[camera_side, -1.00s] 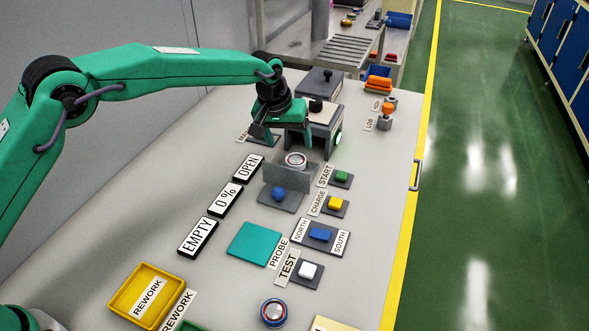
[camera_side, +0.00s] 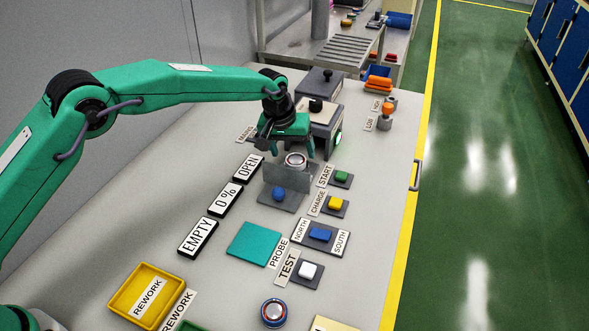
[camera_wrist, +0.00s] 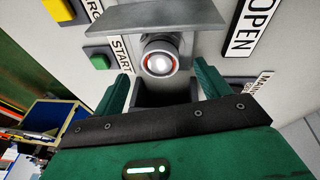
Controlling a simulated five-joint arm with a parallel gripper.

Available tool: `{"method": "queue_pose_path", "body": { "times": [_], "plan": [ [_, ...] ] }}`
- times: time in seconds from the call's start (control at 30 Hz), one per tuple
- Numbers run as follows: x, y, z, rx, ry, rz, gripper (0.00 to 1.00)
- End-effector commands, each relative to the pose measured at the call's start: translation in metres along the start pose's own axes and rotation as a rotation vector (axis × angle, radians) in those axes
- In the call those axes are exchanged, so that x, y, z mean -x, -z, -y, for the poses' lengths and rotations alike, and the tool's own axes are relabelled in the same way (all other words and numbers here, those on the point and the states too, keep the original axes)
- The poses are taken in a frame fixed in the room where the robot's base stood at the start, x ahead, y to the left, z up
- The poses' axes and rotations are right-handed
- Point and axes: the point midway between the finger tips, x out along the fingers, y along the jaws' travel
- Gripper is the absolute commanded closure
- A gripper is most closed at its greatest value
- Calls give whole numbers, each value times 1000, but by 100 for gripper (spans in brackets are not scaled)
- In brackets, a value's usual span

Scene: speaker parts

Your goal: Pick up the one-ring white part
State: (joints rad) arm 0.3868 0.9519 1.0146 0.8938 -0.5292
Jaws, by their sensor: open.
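A round part (camera_side: 295,160) with a white middle sits at a grey upright plate (camera_side: 287,177), close to my gripper. In the wrist view this part (camera_wrist: 158,63) shows a bright white centre with a reddish ring inside a grey rim. My gripper (camera_side: 292,156) is open, and its two green fingers appear on either side of the part. In the wrist view the fingers (camera_wrist: 162,84) flank it with space on both sides. I cannot tell how high the fingertips are against it. A second round part (camera_side: 274,312) with a blue rim lies at the front.
A grey machine (camera_side: 322,120) with a green light stands right behind my gripper. Start (camera_side: 342,176) and charge (camera_side: 336,203) buttons are at the right. The OPEN sign (camera_side: 249,168) is at the left. A teal pad (camera_side: 254,244) and yellow tray (camera_side: 147,297) lie nearer.

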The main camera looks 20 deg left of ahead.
Motion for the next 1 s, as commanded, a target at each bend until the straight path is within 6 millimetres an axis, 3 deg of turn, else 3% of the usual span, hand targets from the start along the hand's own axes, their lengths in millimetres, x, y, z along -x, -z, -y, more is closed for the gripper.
{"method": "queue_pose_path", "body": {
  "times": [0.37, 0.9, 0.93, 1.0],
  "plan": [
    [-37, 0, 1, 0, 1, 0, 24],
    [-38, 0, 1, 0, 0, -1, 24],
    [-38, 0, 1, 0, 0, -1, 26],
    [-38, 0, 1, 0, 0, -1, 40]
  ]
}}
